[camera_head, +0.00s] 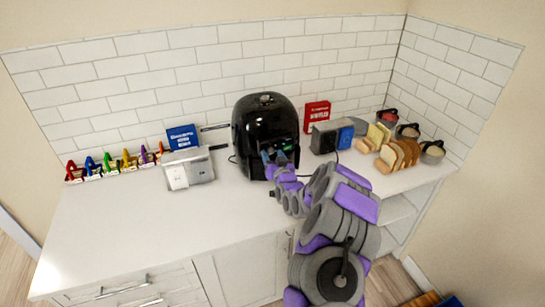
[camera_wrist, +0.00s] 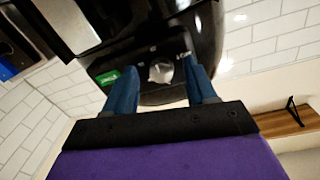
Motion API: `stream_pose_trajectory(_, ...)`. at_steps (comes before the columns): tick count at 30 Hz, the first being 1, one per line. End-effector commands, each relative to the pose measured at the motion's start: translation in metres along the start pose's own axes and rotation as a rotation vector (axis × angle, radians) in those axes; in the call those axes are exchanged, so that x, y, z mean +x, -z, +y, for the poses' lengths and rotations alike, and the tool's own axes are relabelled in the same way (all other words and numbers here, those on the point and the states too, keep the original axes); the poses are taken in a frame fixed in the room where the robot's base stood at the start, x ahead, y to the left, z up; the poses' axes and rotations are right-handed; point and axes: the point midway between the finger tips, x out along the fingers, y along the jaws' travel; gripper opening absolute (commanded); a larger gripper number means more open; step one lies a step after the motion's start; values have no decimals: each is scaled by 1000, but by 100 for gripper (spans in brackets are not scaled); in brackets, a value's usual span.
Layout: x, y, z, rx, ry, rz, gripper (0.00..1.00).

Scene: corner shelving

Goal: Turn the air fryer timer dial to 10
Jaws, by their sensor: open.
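The black air fryer (camera_head: 264,112) stands upright on the counter against the back wall. In the wrist view its glossy black front (camera_wrist: 150,50) fills the upper middle. The silvery timer dial (camera_wrist: 161,72) shows there, with small white marks around it too blurred to read. My gripper (camera_head: 272,158) is at the air fryer's front in the head view and hides part of it. In the wrist view its two blue fingers (camera_wrist: 159,66) are open, one on either side of the dial, with gaps between. I cannot tell whether they touch the panel.
A silver appliance (camera_head: 188,168) and a blue box (camera_head: 182,138) stand left of the fryer. A toaster (camera_head: 332,136), a red box (camera_head: 317,117) and bread slices (camera_head: 398,154) stand to its right. The counter's front left (camera_head: 140,225) is clear.

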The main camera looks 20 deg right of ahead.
Motion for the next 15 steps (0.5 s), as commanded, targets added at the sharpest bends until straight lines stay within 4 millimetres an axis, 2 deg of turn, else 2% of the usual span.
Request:
stream_pose_trajectory(11,4,0,0,0,0,1,56)
stream_pose_trajectory(15,4,0,0,0,0,1,44)
